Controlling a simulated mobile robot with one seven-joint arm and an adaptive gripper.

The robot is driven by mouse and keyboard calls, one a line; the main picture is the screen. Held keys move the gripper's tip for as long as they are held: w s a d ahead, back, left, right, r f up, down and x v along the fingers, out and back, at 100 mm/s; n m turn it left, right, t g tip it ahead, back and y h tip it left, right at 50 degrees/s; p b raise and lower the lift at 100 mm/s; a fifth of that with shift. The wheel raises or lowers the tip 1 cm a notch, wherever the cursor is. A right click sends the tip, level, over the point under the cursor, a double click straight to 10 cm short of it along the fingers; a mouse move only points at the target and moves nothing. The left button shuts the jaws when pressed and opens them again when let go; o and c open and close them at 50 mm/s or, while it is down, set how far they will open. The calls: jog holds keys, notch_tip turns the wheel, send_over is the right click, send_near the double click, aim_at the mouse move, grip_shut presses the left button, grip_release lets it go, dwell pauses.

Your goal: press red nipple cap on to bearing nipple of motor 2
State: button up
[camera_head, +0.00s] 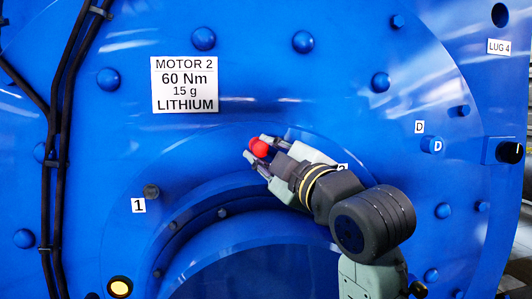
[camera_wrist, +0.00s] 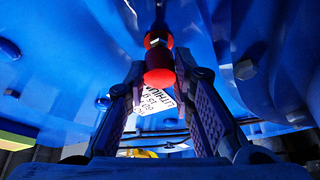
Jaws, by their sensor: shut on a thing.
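The red nipple cap (camera_head: 259,147) is between the fingertips of my gripper (camera_head: 258,149), in front of the blue face of motor 2 (camera_head: 90,215). My gripper is shut on the cap. In the wrist view the red cap (camera_wrist: 159,74) sits between the two fingers (camera_wrist: 159,80), with another red part and a small metallic piece just beyond it. A dark stem (camera_wrist: 159,13) lies in line above them. The bearing nipple cannot be clearly made out, and I cannot tell whether the cap touches or covers it.
The MOTOR 2 label (camera_head: 184,84) is up and left of my gripper. Tag 1 (camera_head: 138,205) is beside a dark bolt (camera_head: 151,191) at left; tag 2 is partly hidden by my gripper. Black cables (camera_head: 61,150) run down the left. Bolt heads (camera_head: 303,42) stand out from the face.

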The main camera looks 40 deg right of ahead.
jog(key=shift+w+d, duration=0.45)
jog(key=shift+w, duration=0.25)
jog(key=o, duration=0.8)
jog(key=shift+s+f, duration=0.1)
jog(key=v, duration=1.2)
